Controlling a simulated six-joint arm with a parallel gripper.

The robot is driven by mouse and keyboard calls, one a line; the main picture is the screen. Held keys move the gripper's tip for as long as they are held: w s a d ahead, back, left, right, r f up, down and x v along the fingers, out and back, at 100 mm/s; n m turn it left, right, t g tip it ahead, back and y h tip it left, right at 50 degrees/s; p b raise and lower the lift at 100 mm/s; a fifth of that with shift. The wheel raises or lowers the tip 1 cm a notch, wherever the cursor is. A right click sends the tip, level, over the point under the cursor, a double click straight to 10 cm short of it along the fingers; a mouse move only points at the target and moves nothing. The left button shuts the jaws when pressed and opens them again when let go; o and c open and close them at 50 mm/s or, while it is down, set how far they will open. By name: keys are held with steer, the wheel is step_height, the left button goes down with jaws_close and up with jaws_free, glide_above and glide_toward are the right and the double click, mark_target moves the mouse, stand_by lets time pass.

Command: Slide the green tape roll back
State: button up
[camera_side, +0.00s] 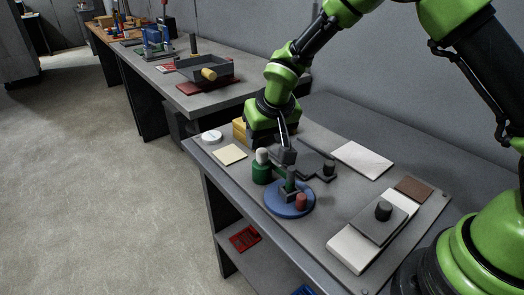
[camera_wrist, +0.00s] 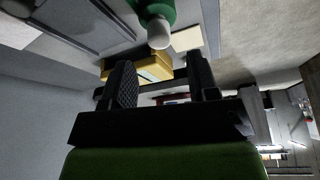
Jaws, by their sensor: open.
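A green round piece (camera_side: 261,174), which looks like the tape roll, stands on the bench with a white cylinder (camera_side: 262,156) rising from its top. In the wrist view the green piece (camera_wrist: 152,8) is cut by the top edge, its white end facing the camera. My gripper (camera_wrist: 161,80) is open, with nothing seen between its two dark fingers. In the side view my gripper (camera_side: 285,148) hangs above the bench, behind and right of the green piece, apart from it as far as I can tell.
A blue round base (camera_side: 288,208) with a green post and a red-brown cylinder (camera_side: 301,201) stands just in front. A cream pad (camera_side: 230,154), white disc (camera_side: 211,136) and yellow block (camera_side: 239,129) lie left and behind. A grey plate with a black knob (camera_side: 383,211) lies right.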

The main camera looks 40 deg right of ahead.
mark_target(262, 150)
steer(key=x, duration=0.6)
steer(key=shift+r, duration=0.1)
